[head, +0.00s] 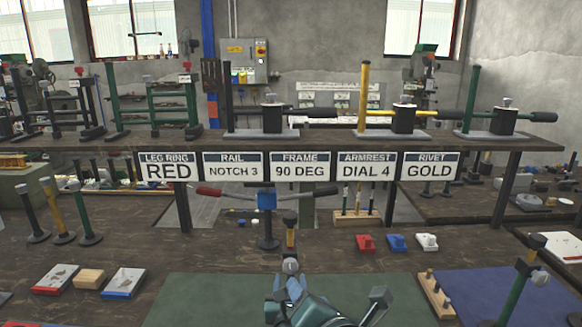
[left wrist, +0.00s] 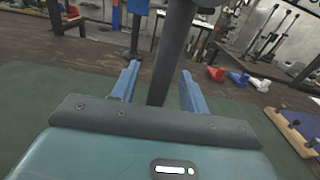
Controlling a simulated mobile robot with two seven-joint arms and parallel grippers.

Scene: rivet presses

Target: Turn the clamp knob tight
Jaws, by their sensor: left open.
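The knob cannot be made out in the left wrist view. My right gripper is not in view.
A green mat (head: 190,295) lies under the work area. Red, blue and white blocks (head: 396,242) and a wooden peg rack (head: 436,293) are to the right. A green post (head: 515,290) stands far right.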

